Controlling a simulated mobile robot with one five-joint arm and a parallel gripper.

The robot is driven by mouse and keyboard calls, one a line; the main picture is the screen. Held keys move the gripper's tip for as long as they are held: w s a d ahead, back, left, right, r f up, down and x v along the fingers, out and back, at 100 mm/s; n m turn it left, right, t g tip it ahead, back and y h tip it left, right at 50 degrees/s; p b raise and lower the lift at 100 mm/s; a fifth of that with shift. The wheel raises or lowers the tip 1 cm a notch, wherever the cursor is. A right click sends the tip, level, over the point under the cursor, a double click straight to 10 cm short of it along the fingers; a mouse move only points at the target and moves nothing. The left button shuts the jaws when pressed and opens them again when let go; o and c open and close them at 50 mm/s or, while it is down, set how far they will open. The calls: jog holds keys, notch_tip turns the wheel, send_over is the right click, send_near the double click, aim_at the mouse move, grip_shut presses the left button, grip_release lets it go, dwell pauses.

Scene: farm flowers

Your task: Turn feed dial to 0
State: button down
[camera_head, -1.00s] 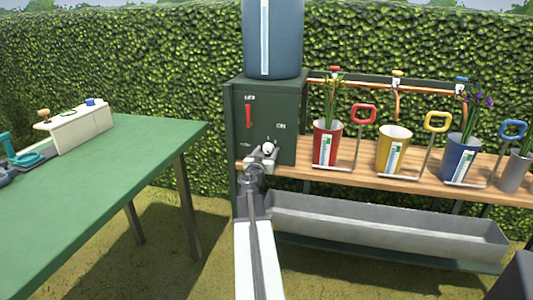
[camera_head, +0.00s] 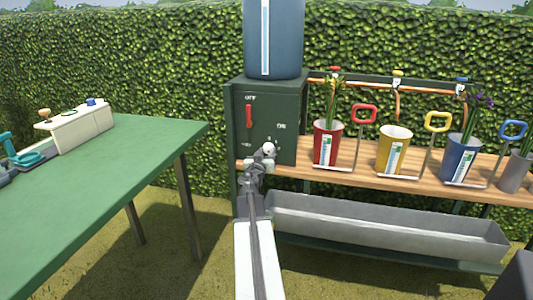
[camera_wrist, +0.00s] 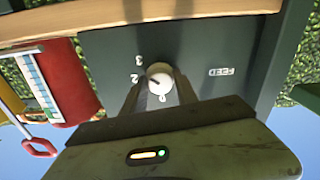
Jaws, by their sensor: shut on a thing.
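The feed dial (camera_wrist: 160,82) is a round white knob with a dark pointer mark, on a dark green panel beside the label FEED (camera_wrist: 222,72). In the wrist view the digits 3 and 2 stand to its upper left and what looks like a 0 just below it. The pointer mark seems to lean toward the 2 side. My gripper (camera_wrist: 160,92) has one finger on each side of the dial and is shut on it. In the head view my gripper (camera_head: 262,160) is at the lower front of the green cabinet (camera_head: 285,100), with the white dial (camera_head: 269,149) showing above it.
A red lever (camera_head: 249,116) under OFF is above the dial. A blue tank (camera_head: 272,38) stands on the cabinet. To the right, a wooden shelf (camera_head: 345,180) holds red, yellow and blue pots above a grey trough (camera_head: 380,228). A green table (camera_head: 110,185) is at left.

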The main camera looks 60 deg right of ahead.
jog(key=n, duration=0.4)
jog(key=shift+d+r, duration=0.1)
jog(key=shift+d, duration=0.05)
jog(key=n, duration=1.1)
jog(key=shift+d+r, duration=0.1)
jog(key=n, duration=0.5)
jog(key=shift+r+n, duration=0.1)
jog(key=shift+n, duration=0.2)
jog(key=shift+w+n, duration=0.1)
jog(key=shift+n, duration=2.2)
jog(key=c, duration=1)
grip_release()
